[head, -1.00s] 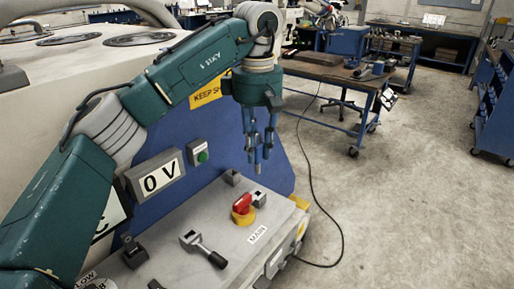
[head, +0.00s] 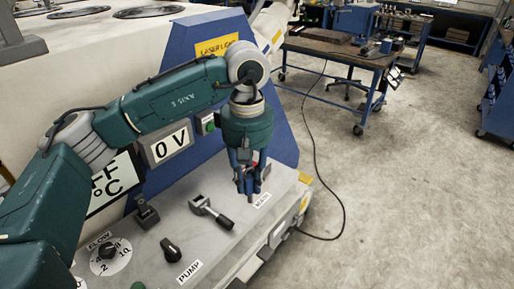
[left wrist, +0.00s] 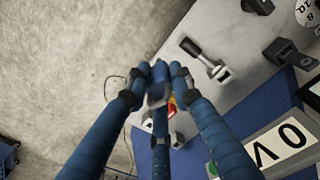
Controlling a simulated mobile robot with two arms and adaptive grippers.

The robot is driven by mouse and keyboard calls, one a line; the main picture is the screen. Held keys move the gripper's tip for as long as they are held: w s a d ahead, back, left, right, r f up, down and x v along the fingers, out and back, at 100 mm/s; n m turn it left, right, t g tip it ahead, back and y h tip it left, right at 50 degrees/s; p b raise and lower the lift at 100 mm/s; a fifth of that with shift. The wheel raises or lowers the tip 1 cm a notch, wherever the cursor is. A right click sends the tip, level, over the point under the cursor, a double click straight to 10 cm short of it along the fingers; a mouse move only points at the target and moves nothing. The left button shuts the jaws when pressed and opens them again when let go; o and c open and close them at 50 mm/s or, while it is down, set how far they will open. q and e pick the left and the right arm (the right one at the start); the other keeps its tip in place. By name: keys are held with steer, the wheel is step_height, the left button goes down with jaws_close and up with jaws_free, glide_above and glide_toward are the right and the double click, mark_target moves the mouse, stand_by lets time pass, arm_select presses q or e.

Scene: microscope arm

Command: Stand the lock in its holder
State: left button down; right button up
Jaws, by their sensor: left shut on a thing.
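My left gripper (head: 248,190) points down over the panel by the MAIN label, its fingers closed together. In the left wrist view the fingers of the left gripper (left wrist: 157,88) meet around a small, blurred blue-grey thing (left wrist: 157,93), which seems to be the lock. Its shape is mostly hidden by the fingers. Just beyond the fingertips a red and yellow switch (left wrist: 172,106) shows in part. My right gripper is not in view.
A lever switch (head: 211,211), a black PUMP knob (head: 171,250) and a FLOW dial (head: 110,257) stand on the grey panel. A blue sloped housing (head: 280,125) rises behind. Open floor lies to the right, with a workbench (head: 345,59) farther back.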

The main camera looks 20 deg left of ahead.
arm_select(q)
steer(key=s+a+f+m, duration=0.1)
steer(key=s+f+m, duration=0.8)
steer(key=s+f, duration=0.8)
step_height(320, 180, down, 4)
steer(key=shift+s+f+m, duration=0.15)
steer(key=shift+m, duration=0.15)
